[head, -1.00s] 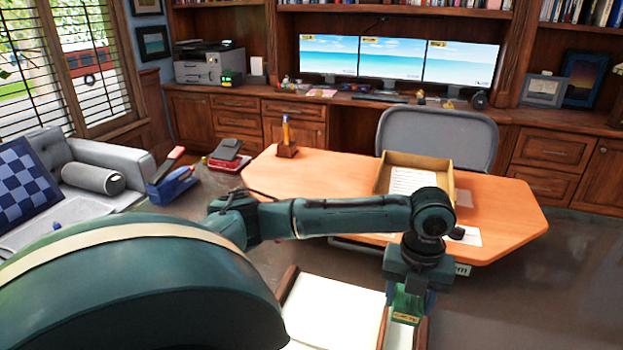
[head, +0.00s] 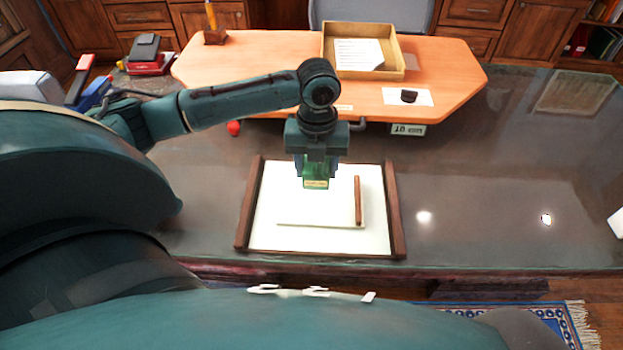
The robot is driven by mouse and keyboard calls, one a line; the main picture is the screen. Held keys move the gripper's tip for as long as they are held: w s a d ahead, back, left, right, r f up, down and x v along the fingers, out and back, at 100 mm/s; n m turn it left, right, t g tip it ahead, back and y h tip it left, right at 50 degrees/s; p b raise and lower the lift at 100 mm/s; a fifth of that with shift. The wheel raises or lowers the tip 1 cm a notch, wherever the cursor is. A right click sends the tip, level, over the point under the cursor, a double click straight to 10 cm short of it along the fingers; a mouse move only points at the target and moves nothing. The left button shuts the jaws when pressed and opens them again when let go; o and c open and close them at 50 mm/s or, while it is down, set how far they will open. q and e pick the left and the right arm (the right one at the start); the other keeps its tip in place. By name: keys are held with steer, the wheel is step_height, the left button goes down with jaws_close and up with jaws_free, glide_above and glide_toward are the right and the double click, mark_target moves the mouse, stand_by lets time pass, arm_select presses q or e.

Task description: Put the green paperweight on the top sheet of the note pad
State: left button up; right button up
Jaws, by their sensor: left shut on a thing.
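My left gripper (head: 316,166) points down and is shut on the green paperweight (head: 316,182), which has a gold label on its front. The paperweight appears over the upper part of the note pad (head: 310,213); whether it touches the top sheet cannot be told. The note pad is a cream stack with a brown strip along its right side. It lies on a larger pale desk pad (head: 376,238) with dark wooden side rails. My gripper and the paperweight hide part of the note pad's far edge. My right gripper is not in view.
An orange-topped table (head: 245,75) stands behind, with an open tray (head: 395,68) of papers and a pen holder (head: 214,36). A black object (head: 408,96) sits on a white sheet. A red ball-like object (head: 233,128) is left of the desk pad. The dark glossy surface to the right is largely clear.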

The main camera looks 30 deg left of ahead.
mark_target(316, 165)
arm_select(q)
step_height(316, 165, down, 7)
steer(key=shift+r, duration=0.15)
stand_by(0.4)
steer(key=o, duration=1.3)
step_height(316, 165, up, 12)
steer(key=shift+s, duration=0.1)
